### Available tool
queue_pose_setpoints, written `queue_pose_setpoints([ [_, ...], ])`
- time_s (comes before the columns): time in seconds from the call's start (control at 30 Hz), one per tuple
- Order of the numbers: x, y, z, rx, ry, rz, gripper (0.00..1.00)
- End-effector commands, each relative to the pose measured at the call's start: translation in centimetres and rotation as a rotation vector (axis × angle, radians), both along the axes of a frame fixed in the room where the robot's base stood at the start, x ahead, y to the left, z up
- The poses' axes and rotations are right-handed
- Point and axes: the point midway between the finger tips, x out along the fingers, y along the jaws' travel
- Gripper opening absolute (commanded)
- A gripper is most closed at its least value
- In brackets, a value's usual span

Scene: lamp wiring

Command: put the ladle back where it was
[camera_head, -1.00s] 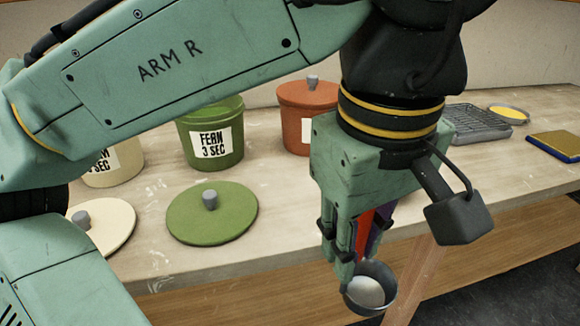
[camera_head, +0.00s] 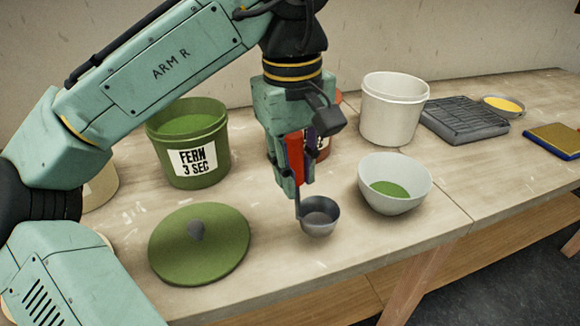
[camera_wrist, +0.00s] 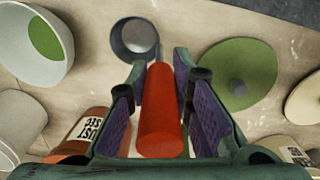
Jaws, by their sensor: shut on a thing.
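My gripper (camera_head: 296,182) is shut on the red handle (camera_head: 295,157) of the ladle, which hangs upright with its grey cup (camera_head: 320,217) down, low over the table's front part. I cannot tell whether the cup touches the table. The cup looks empty. In the wrist view the red handle (camera_wrist: 160,118) lies between the purple-padded fingers (camera_wrist: 162,100), with the cup (camera_wrist: 135,40) beyond them. The white bowl (camera_head: 415,197) with green inside stands right of the cup, apart from it. The green lid (camera_head: 180,255) lies to the left.
The open green FERN bucket (camera_head: 208,145) stands behind the lid. A rust bucket (camera_wrist: 88,127) is mostly hidden behind my gripper in the head view. A white bucket (camera_head: 393,110), a dark grid tray (camera_head: 465,120), a yellow-filled dish (camera_head: 503,105) and a blue-edged block (camera_head: 553,140) stand right.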

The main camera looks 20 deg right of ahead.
Motion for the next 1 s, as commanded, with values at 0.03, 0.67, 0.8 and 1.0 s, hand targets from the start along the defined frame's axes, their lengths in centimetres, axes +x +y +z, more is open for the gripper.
queue_pose_setpoints([
  [0.03,0.8,0.0,0.1,-0.001,0.003,0.001,0.0],
  [0.67,3.6,-0.1,-3.9,-0.001,-0.001,0.0,0.0],
  [0.8,3.6,-0.1,-3.9,0.0,-0.001,0.0,0.21],
  [1.0,3.6,-0.1,-3.9,0.0,-0.001,0.0,0.34],
])
